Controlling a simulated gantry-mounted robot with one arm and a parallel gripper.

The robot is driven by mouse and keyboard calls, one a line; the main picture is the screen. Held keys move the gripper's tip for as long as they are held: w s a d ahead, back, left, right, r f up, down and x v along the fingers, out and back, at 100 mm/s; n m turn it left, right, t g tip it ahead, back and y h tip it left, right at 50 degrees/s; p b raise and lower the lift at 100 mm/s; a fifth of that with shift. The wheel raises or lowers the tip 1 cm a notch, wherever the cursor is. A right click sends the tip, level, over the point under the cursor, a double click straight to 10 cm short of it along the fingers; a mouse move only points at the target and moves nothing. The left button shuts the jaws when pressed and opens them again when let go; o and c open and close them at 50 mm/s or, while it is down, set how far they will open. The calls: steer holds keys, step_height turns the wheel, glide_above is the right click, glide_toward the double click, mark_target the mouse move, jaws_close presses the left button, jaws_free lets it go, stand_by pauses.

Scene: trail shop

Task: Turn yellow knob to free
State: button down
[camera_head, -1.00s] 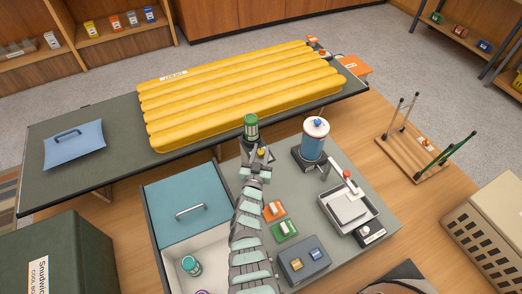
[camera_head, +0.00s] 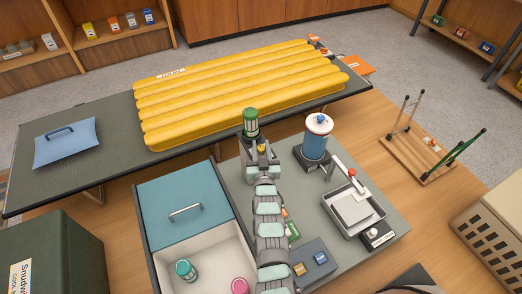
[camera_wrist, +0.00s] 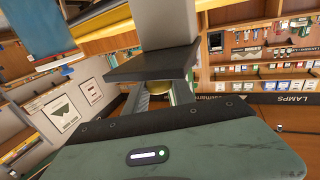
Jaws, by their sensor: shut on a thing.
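A yellow knob (camera_head: 262,147) shows as a small patch at my gripper (camera_head: 260,152) in the head view, just in front of a green-topped canister (camera_head: 250,124). In the wrist view a yellowish rounded piece, likely this knob (camera_wrist: 157,87), sits between the fingers of my gripper (camera_wrist: 162,92). The jaws are shut on it. The fingers hide most of the knob, so I cannot read its setting or see any marking by it.
A blue canister with a white lid (camera_head: 317,138) stands right of my gripper. A tray with a red-tipped lever (camera_head: 354,204) is further right. The yellow air mat (camera_head: 240,92) lies behind on the dark table. An open bin (camera_head: 208,250) is front left.

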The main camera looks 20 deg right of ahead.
steer(key=shift+r, duration=0.15)
steer(key=c, duration=1.5)
jaws_free()
steer(key=shift+o, duration=0.6)
steer(key=shift+s, duration=0.1)
steer(key=p+v, duration=0.4)
steer(key=v, duration=0.7)
